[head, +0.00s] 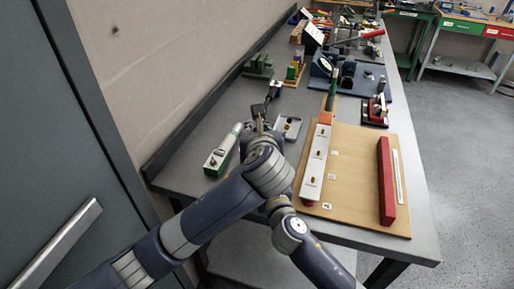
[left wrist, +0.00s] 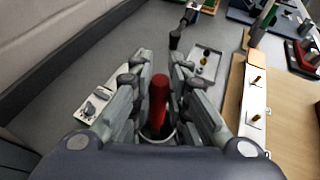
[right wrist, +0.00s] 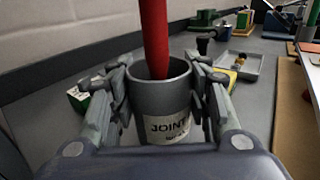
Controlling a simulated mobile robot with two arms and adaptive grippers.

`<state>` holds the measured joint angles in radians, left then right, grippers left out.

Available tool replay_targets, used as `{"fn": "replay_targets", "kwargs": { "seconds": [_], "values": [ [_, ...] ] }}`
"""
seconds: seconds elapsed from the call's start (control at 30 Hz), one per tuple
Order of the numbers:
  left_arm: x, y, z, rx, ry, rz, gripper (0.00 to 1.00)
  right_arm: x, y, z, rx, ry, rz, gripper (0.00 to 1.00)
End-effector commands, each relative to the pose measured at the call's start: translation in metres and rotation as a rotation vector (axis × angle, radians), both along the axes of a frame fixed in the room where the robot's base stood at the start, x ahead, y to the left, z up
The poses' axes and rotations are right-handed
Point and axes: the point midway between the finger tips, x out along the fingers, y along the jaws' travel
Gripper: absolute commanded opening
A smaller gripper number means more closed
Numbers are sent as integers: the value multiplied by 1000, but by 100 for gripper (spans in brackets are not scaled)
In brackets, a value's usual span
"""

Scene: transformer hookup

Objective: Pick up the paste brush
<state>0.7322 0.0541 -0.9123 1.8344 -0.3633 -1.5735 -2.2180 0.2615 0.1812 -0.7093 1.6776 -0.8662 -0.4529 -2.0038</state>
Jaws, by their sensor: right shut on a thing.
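The paste brush shows as a red handle (right wrist: 155,35) standing up out of a grey paste pot (right wrist: 160,100) labelled "JOINT" in the right wrist view; its lower end is hidden inside the pot. My right gripper (right wrist: 161,75) is shut on the pot, a finger on each side. In the left wrist view the red handle (left wrist: 159,95) stands between the spread fingers of my left gripper (left wrist: 160,62), with gaps on both sides. The pot's rim shows just below it. In the head view my left gripper (head: 262,113) is over the bench; my arms hide the pot and brush.
A small grey tray (head: 288,126) with small parts lies just beyond. A white-and-green device (head: 222,152) lies to the left. A wooden board (head: 347,215) with a white bar (head: 316,160) and a red bar (head: 385,180) lies to the right. A wall borders the bench's left side.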

Motion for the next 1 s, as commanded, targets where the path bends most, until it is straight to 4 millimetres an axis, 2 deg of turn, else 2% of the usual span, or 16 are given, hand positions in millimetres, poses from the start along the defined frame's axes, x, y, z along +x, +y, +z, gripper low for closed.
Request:
{"fn": "replay_targets", "kwargs": {
  "seconds": [0.33, 0.43, 0.57, 0.8, 1.0],
  "values": [
    [0, 0, 1, 0, -1, 0, 0, 0, 0, -1, -1, 2, 0, 15],
    [0, 0, 6, -1, -3, -1, 0, 0, 0, -1, -1, 2, 0, 15],
    [0, -1, 27, -1, -7, -2, 0, 0, 0, -1, -1, 2, 0, 15],
    [0, -1, 75, -2, -6, -2, 0, 0, 0, -1, -1, 2, 0, 15],
    [0, 0, 97, 0, -2, -1, 0, 0, 0, -1, -1, 2, 0, 15]
  ]
}}
